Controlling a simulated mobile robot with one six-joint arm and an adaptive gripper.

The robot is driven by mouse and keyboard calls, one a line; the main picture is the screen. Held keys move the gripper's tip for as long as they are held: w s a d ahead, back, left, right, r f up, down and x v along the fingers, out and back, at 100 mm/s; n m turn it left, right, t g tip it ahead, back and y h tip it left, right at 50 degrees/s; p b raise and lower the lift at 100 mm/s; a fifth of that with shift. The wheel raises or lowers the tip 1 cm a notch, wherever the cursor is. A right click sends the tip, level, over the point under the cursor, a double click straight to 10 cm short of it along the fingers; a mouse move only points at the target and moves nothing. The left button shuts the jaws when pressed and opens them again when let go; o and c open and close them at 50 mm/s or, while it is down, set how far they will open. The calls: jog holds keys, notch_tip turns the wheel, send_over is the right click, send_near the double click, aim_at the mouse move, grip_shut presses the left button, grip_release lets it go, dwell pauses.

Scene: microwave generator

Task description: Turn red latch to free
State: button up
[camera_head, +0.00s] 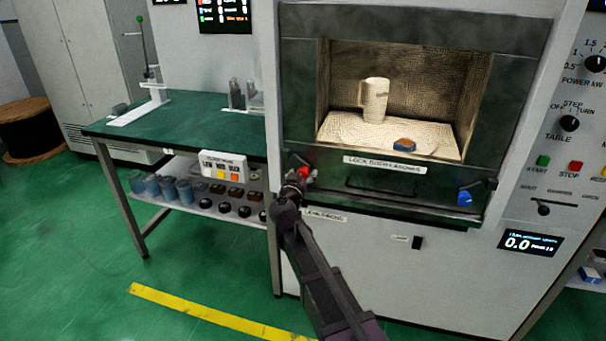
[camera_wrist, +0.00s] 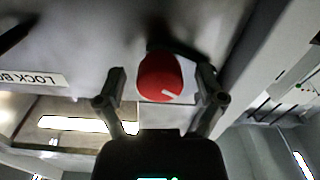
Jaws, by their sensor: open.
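The red latch (camera_head: 304,172) is a round red knob at the lower left of the microwave door. In the wrist view the red latch (camera_wrist: 160,78) shows a short white mark at its lower right edge. My gripper (camera_head: 298,180) is right at the latch in the head view. In the wrist view my gripper (camera_wrist: 162,88) is open, with one finger on each side of the knob. Whether the fingers touch it I cannot tell. The blue latch (camera_head: 464,198) is at the lower right of the same door.
Behind the door window (camera_head: 395,100) stand a pale mug (camera_head: 374,100) and a small blue and brown block (camera_head: 404,145). A label reading LOCK BOTH LATCHES (camera_head: 385,164) lies between the latches. A green-topped bench (camera_head: 190,125) stands close at the left.

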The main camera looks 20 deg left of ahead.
jog(key=shift+c, duration=0.2)
jog(key=c, duration=1.1)
jog(key=shift+n, duration=0.3)
jog(key=n, duration=0.4)
jog(key=shift+w, duration=0.1)
jog(key=n, duration=0.4)
jog(key=shift+a+n, duration=0.1)
jog(key=shift+n, duration=0.3)
jog(key=n, duration=0.8)
jog(key=shift+n, duration=0.3)
